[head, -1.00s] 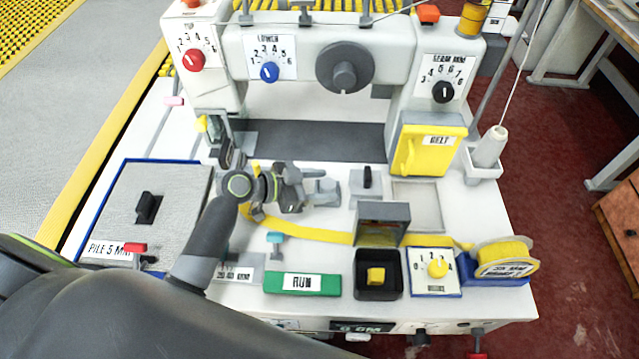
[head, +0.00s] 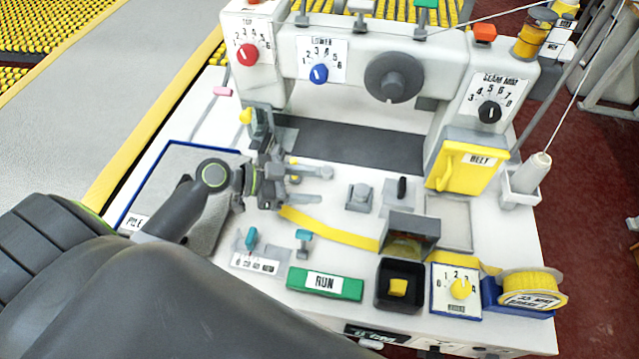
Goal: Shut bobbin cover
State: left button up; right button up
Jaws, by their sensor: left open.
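A small pale plate with an upright black knob (head: 402,188) sits on the white machine bed and looks like the bobbin cover. A shallow rectangular recess (head: 449,221) lies open just to its right, with the plate beside it. My left gripper (head: 322,185) is open and empty over the bed, left of the plate and apart from it. A small grey block (head: 359,196) stands between the gripper and the plate. My forearm hides part of the bed at the left. My right gripper is not in view.
The yellow BELT guard (head: 462,167) stands behind the recess. A grey tape folder (head: 410,232) stands in front of the plate, with yellow tape (head: 335,230) running into it. Teal levers (head: 304,238) and the green RUN bar (head: 325,284) are nearer me.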

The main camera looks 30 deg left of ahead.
aim_at(398, 194)
jog(key=k+l, duration=1.1)
jog(key=k, duration=0.2)
